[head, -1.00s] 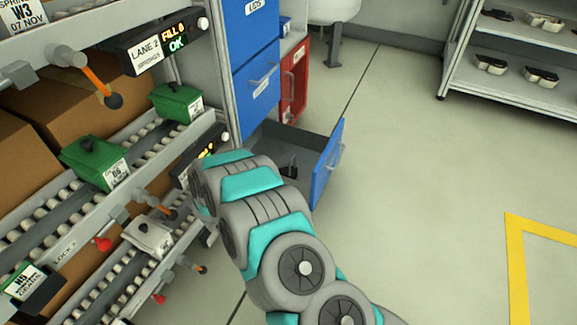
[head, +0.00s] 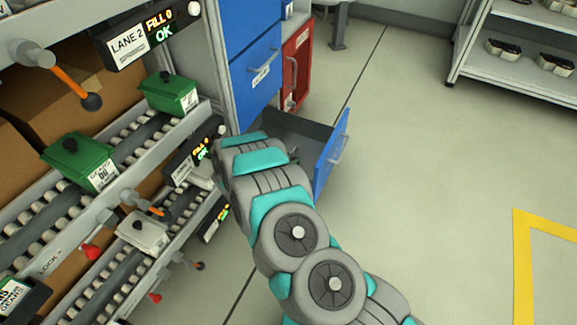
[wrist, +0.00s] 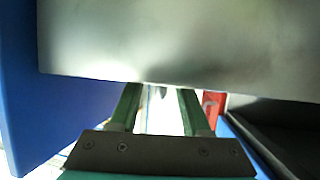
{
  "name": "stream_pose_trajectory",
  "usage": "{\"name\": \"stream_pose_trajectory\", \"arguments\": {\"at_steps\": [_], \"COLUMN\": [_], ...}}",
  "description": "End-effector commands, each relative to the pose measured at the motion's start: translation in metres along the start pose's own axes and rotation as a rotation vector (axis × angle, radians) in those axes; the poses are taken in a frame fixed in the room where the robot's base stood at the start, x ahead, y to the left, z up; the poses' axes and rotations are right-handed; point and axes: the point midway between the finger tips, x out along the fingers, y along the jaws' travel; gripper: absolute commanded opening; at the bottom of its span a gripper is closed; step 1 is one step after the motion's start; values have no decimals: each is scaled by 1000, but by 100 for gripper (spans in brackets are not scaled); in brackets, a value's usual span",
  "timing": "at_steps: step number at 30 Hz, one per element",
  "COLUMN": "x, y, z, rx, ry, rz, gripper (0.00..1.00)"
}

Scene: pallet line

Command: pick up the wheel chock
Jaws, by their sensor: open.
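I cannot make out the wheel chock for certain in the present views. The blue-fronted drawer (head: 331,155) stands pulled out at the foot of the blue cabinet, and my arm covers part of its inside in the head view. My gripper (wrist: 158,92) shows in the wrist view with its two green fingers apart and nothing clearly held between them. A grey panel hides the space above the fingertips. My gripper is hidden in the head view.
A roller rack with green bins (head: 80,160) stands close on the left of my arm. The blue cabinet (head: 255,65) and a red cabinet (head: 296,70) are behind the drawer. A shelf unit (head: 515,62) stands far right. The floor right of the drawer is clear.

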Motion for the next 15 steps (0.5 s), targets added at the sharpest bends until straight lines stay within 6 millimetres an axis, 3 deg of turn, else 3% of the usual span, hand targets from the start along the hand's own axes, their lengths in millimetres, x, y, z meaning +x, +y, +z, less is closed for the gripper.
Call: {"name": "stream_pose_trajectory", "arguments": {"at_steps": [3,9,15], "x": [10,9,9], "y": [1,0,0], "z": [1,0,0], "rx": [-3,-2,-2], "ry": [-1,-1,-1], "rz": [0,-2,-2], "gripper": [47,46,24]}}
